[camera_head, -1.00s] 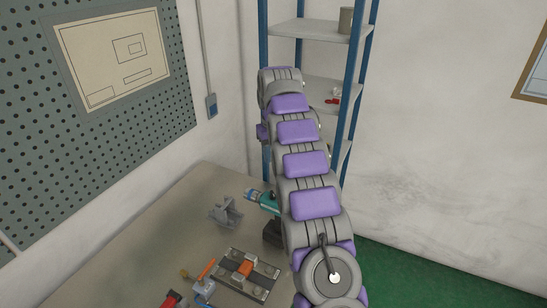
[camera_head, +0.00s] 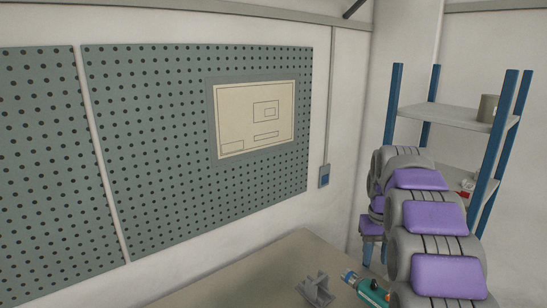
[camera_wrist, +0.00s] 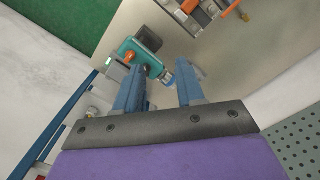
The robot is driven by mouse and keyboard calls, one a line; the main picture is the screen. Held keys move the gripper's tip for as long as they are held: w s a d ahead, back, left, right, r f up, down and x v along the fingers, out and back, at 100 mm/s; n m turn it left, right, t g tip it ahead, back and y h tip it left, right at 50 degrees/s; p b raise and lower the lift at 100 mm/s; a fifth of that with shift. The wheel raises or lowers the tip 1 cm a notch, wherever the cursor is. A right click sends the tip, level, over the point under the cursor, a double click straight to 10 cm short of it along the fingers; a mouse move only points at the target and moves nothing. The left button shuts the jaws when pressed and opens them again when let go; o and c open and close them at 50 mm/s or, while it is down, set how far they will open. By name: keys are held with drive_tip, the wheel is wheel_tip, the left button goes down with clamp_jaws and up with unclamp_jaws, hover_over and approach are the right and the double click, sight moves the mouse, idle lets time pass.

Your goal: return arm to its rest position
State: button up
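My arm stretches up the right side of the head view, grey with purple pads, in front of the shelf rack. My gripper (camera_wrist: 160,92) shows in the wrist view with its two blue-grey fingers apart and nothing between them. I cannot tell the distance between the fingers and the tool.
The table (camera_head: 240,270) holds a grey bracket (camera_head: 315,290) and the teal tool (camera_head: 370,290). A blue-post shelf rack (camera_head: 450,115) stands behind my arm. A pegboard (camera_head: 150,150) covers the wall at left. A fixture with orange parts (camera_wrist: 195,10) lies farther along the table.

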drive_tip(key=s+a+f+b, duration=0.3)
drive_tip(key=s+a+f, duration=0.1)
drive_tip(key=s, duration=0.9)
drive_tip(key=s+a+f+g+b, duration=0.1)
drive_tip(key=s+a+f+b, duration=0.2)
drive_tip(key=s, duration=1.1)
drive_tip(key=s+a+f+b, duration=0.3)
drive_tip(key=s+a+f, duration=0.2)
drive_tip(key=s, duration=0.9)
wheel_tip(320, 180, down, 4)
drive_tip(key=shift+a+r, duration=0.15)
drive_tip(key=shift+a, duration=0.25)
